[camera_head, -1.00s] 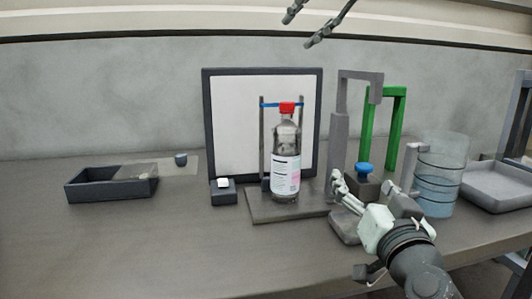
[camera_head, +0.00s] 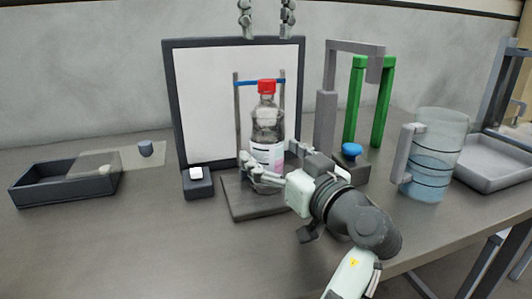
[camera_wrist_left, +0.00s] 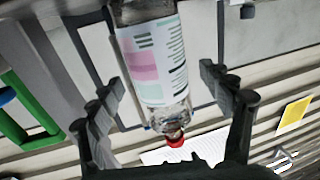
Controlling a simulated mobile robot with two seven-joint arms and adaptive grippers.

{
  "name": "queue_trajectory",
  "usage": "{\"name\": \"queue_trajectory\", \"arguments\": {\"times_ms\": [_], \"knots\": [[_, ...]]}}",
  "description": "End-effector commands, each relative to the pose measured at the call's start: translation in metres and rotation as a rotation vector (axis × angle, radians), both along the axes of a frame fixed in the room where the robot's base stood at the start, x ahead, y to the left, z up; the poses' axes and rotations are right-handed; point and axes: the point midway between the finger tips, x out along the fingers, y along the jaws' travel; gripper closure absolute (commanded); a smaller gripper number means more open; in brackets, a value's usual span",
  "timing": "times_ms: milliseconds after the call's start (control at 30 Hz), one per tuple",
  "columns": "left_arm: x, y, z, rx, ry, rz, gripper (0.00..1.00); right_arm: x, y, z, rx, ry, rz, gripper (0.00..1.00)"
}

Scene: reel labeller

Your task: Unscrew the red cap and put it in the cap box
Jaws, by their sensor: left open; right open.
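The clear bottle (camera_head: 267,128) stands upright on a grey base plate in front of a white panel. Its red cap (camera_head: 266,87) is on its neck; the cap also shows in the left wrist view (camera_wrist_left: 175,140). My left gripper (camera_head: 268,160) is open around the bottle's lower label, a finger on each side. In the left wrist view the labelled bottle (camera_wrist_left: 152,60) lies between the spread fingers, with gaps visible. My right gripper (camera_head: 267,20) is open and empty, fingers pointing down above the cap. A dark open box (camera_head: 35,195) at left may be the cap box.
A rack with a blue bar (camera_head: 246,84) stands behind the bottle. Grey and green frames (camera_head: 385,105), a blue knob (camera_head: 351,150), a clear jug (camera_head: 440,145) and a grey tray (camera_head: 492,180) are at right. The front-left table is clear.

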Motion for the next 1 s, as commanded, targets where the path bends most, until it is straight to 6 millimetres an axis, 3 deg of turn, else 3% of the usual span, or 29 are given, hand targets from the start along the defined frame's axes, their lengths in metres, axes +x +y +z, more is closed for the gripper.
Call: {"name": "queue_trajectory", "arguments": {"times_ms": [200,533,1000], "knots": [[0.019,0.01,0.0,0.001,0.0,0.0,0.21,0.0,0.0,0.0,0.001,-0.001,-0.001,0.58],[0.022,0.012,0.0,0.001,0.0,-0.001,0.21,0.0,0.0,0.0,0.001,-0.001,-0.001,0.58],[0.022,0.012,0.0,0.001,0.0,-0.001,0.79,0.0,0.0,0.0,0.001,-0.001,-0.001,0.58]]}}
